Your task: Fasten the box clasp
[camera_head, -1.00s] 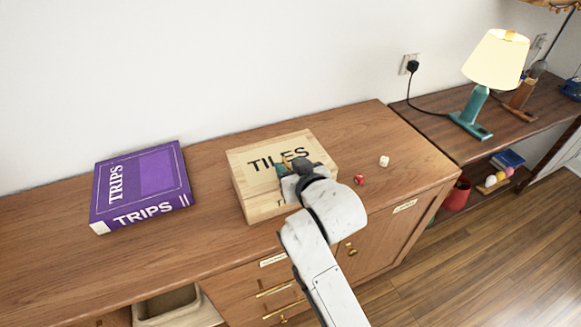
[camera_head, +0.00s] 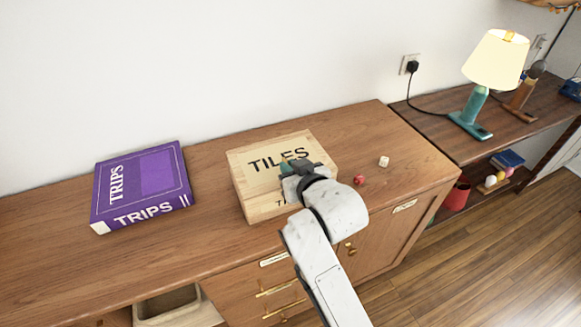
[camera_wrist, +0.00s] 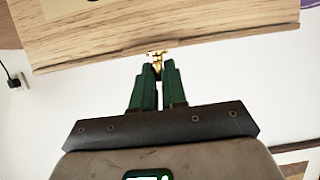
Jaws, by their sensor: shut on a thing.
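The wooden box (camera_head: 255,170) marked "TILES" sits on the wooden cabinet top, lid down. In the wrist view its wooden face (camera_wrist: 200,28) fills the upper part, with a seam near its lower edge. The small brass clasp (camera_wrist: 157,54) shows at that edge. My gripper (camera_wrist: 158,68) has green fingers that close together on the clasp at their tips. In the head view my gripper (camera_head: 290,173) is at the box's front right side, and my wrist hides the clasp there.
A red die (camera_head: 359,180) and a white die (camera_head: 384,161) lie right of the box. A teal lamp (camera_head: 472,115) stands on the far right shelf.

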